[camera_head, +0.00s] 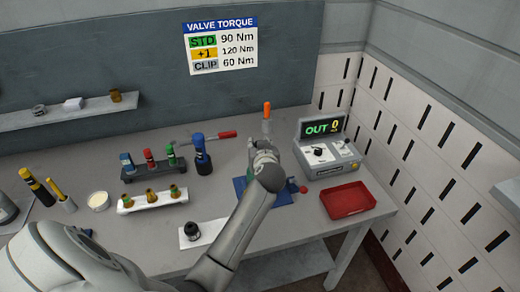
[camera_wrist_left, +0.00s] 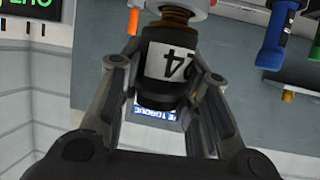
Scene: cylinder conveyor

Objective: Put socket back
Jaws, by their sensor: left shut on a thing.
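My left gripper (camera_wrist_left: 160,72) is shut on a black socket (camera_wrist_left: 165,98) with a white number label, its two fingers on either side of it. The label is partly cut off and looks turned over in the left wrist view. A brass threaded piece (camera_wrist_left: 178,17) adjoins the socket at the top of that view; I cannot tell whether they are joined. In the head view my left gripper (camera_head: 266,152) is over the blue mat (camera_head: 284,199), and the arm hides the held socket. A rack (camera_head: 149,169) at centre left holds blue, red and green-banded sockets. My right gripper is not in view.
A tester (camera_head: 328,157) reading OUT 0 stands right, behind a red tray (camera_head: 348,200). A blue tool (camera_head: 201,156) stands beside the rack. A white stand (camera_head: 128,206) with brass valves and a dark part (camera_head: 192,231) on a white plate lie nearer.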

